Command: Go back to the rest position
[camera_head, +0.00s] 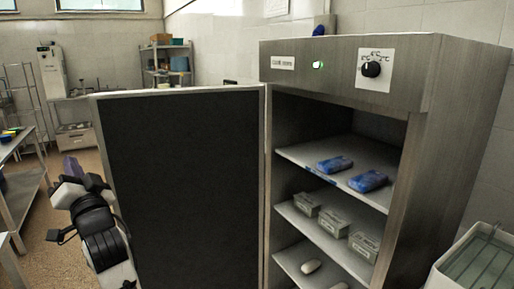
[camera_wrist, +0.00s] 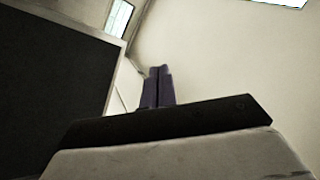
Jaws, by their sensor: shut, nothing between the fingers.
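My gripper (camera_wrist: 158,72) is shut and empty in the wrist view, its two dark purple fingers together and pointing up toward a pale wall. In the head view my gripper (camera_head: 72,165) shows at the lower left, raised at the end of my arm. It is just left of the open door (camera_head: 180,190) of a steel cabinet (camera_head: 445,150). The dark inner face of the door also fills the left of the wrist view (camera_wrist: 50,85). I cannot tell the exact gap between my arm and the door.
The cabinet's shelves hold blue packages (camera_head: 368,181), grey boxes (camera_head: 364,243) and white objects (camera_head: 311,266). A bin (camera_head: 440,284) stands at the lower right. A steel table (camera_head: 22,185) is at the far left. Open floor (camera_head: 90,160) lies behind my arm.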

